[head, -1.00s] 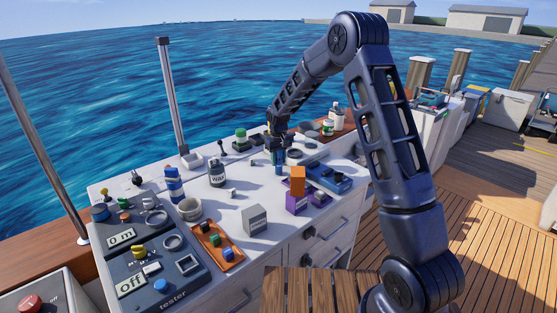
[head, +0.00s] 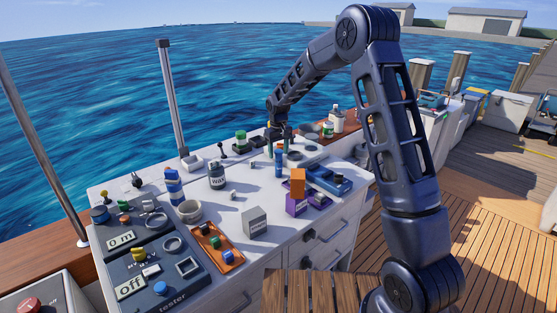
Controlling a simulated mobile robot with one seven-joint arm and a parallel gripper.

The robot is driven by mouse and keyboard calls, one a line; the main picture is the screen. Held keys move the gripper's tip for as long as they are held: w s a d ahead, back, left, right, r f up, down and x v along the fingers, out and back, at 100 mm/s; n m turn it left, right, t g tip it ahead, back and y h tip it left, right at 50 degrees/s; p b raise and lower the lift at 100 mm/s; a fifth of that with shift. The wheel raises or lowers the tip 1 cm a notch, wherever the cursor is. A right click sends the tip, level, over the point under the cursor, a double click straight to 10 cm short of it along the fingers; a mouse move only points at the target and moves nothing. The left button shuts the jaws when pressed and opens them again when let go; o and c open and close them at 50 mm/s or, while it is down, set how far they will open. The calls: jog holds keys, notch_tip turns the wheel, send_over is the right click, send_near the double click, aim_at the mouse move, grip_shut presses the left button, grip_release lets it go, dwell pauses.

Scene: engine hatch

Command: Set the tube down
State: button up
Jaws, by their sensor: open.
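A slim blue upright piece (head: 279,159), which looks like the tube, stands on the white counter (head: 245,205) near its back right part. A small green piece shows just left of its top, and I cannot tell whether it belongs to it. My gripper (head: 280,138) is open and points down just above the blue piece. The fingertips are small and dark here, so I cannot tell whether they are clear of its top.
A grey box (head: 254,221), an orange tray (head: 218,246) and the tester (head: 150,262) are nearer.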

notch_tip(320, 180, up, 7)
jog(key=shift+f, duration=0.15)
jog(key=shift+s+d+r, duration=0.1)
jog(key=shift+d+r, duration=0.15)
jog(key=s+d+r+m+t, duration=0.1)
jog(key=s+d+r+m, duration=0.1)
jog(key=s+d+r, duration=0.75)
jog(key=s+d+r+m+t, duration=0.1)
jog(key=s+d+r, duration=0.5)
jog(key=d, duration=0.6)
jog(key=s+d+f+m+t, duration=0.1)
jog(key=s+d+m, duration=0.1)
jog(key=s+d, duration=0.4)
jog(key=s+d+m+t, duration=0.1)
jog(key=s+d, duration=0.5)
jog(key=s, duration=1.1)
jog(key=shift+s+d+f+m+t, duration=0.15)
jog(key=shift+d+f+m+t, duration=0.2)
jog(key=shift+m, duration=0.25)
